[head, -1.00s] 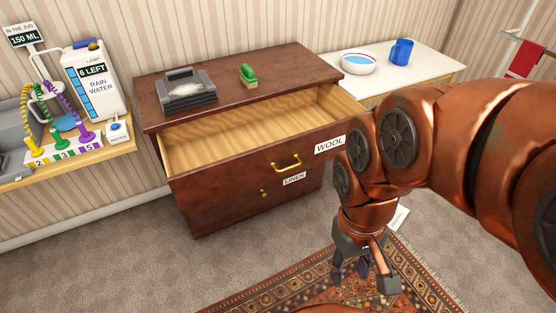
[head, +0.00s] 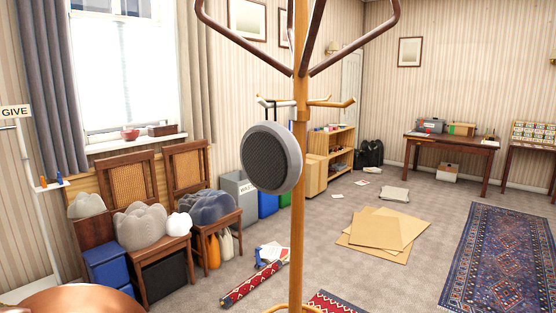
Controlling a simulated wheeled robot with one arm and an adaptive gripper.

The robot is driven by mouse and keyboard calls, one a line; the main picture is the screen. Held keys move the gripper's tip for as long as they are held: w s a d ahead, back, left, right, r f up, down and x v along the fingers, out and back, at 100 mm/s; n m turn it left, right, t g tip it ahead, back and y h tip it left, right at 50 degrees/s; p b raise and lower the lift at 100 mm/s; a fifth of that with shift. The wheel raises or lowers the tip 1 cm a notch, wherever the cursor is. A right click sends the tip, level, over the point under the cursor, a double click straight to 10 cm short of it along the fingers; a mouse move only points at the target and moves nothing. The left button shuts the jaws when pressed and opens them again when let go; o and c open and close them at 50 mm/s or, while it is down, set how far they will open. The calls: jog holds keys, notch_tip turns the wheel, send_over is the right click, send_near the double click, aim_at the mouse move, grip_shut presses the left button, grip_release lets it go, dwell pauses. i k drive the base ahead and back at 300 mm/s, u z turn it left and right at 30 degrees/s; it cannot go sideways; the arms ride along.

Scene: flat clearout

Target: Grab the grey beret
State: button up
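A round grey thing (head: 272,157) with a pale rim and a dark textured face hangs at a wooden coat stand (head: 298,205), near the middle of the head view. It may be the grey beret, but I cannot tell for certain. Other grey soft shapes lie by the window: a small pale grey one (head: 87,205), a lumpy grey one (head: 141,225) on a chair, and a dark blue-grey one (head: 206,206) on another chair. My gripper is out of view; only a copper part of my arm shows at the bottom left.
The coat stand's post and upper hooks stand close in front. Blue boxes (head: 108,266) and a rolled red rug (head: 252,284) lie to the left. Flat cardboard (head: 385,232) and a blue rug (head: 500,255) lie on the right. Grey carpet between them is open.

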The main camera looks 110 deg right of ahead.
aim_at(272, 160)
jog(key=z, duration=3.05)
jog(key=k, duration=0.5)
jog(key=u, duration=0.85)
